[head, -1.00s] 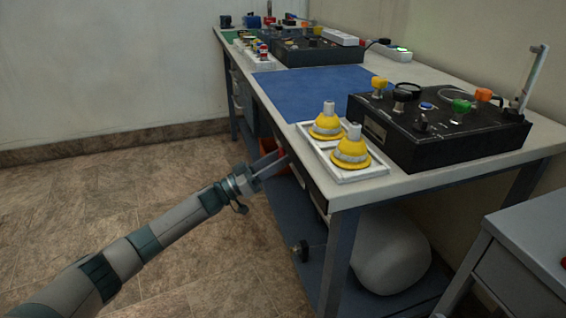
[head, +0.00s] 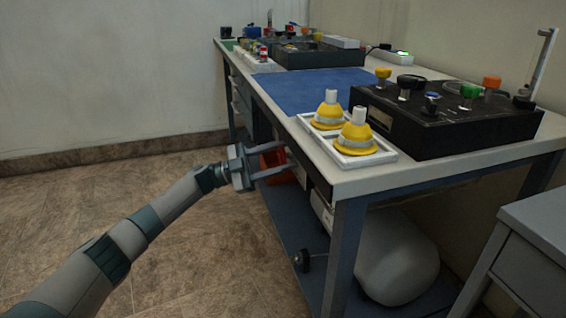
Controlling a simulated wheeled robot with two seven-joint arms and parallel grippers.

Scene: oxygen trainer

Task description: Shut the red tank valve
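My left gripper (head: 285,158) is open at the bench's left front edge, with its two fingers apart and pointing right. An orange-red object (head: 274,162) shows between and behind the fingers, under the bench top. I cannot tell whether it is the red tank valve or a bin, nor whether the fingers touch it. A pale grey rounded tank (head: 398,265) lies on the lower shelf, partly hidden by a bench leg. A black knob (head: 302,261) sticks out to its left. My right gripper is not in view.
The workbench (head: 345,183) carries a white tray (head: 388,157) with two yellow cones, a black control box (head: 450,140) with coloured knobs, and a blue mat (head: 310,90). A grey side table (head: 535,225) stands at the right. The floor at left is clear.

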